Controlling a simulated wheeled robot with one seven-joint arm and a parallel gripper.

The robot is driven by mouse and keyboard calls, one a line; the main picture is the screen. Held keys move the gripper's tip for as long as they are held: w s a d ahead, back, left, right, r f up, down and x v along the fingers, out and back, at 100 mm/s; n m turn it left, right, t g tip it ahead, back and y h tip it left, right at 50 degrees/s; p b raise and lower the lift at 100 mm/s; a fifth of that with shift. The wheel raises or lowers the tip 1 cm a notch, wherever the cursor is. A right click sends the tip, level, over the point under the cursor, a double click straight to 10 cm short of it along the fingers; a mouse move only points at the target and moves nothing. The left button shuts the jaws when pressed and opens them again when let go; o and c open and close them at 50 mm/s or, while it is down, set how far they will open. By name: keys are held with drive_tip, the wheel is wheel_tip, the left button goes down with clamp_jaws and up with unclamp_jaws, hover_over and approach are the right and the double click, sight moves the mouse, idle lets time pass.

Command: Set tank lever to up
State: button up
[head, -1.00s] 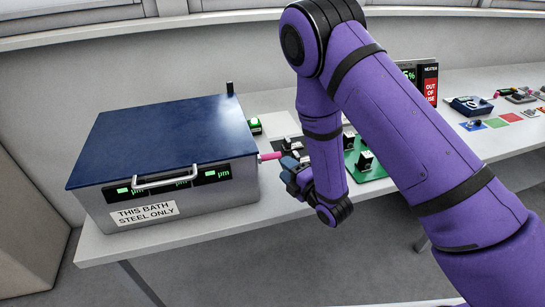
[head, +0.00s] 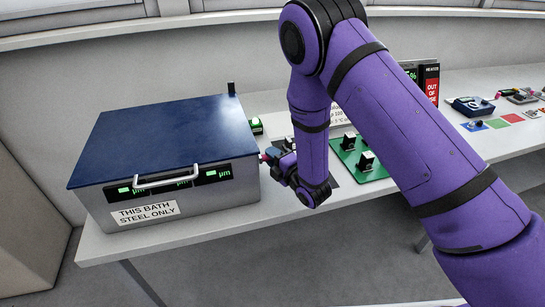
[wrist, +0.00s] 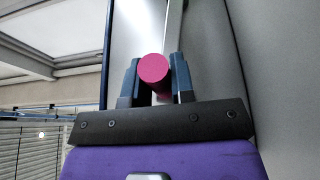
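The tank is a grey metal box (head: 240,189) with a dark blue lid on the left of the bench in the head view. Its lever ends in a magenta round grip (wrist: 153,68), which faces the camera in the wrist view. In the head view only a small bit of the lever (head: 263,157) shows at the tank's right side; my gripper hides the rest. My gripper (head: 271,155) is at that side.
The tank's front has a handle (head: 167,176), green displays and a steel-only label. A small box with a green light (head: 256,126) stands behind the lever. A green board with black switches (head: 362,172) lies right of my gripper.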

clamp_jaws()
drive_tip(key=shift+r, duration=0.1)
drive_tip(key=shift+w+r+g+h, duration=0.15)
drive_tip(key=shift+r+g+h, duration=0.2)
drive_tip(key=shift+r, duration=0.35)
drive_tip(key=w+a+r+m+g+h, duration=0.2)
drive_tip(key=w+r+g, duration=0.3)
drive_tip(key=w+r, duration=0.6)
drive_tip(key=shift+w+a+h, duration=0.3)
drive_tip(key=shift+a+h, duration=0.15)
drive_tip(key=shift+a, duration=0.2)
drive_tip(key=shift+g, duration=0.25)
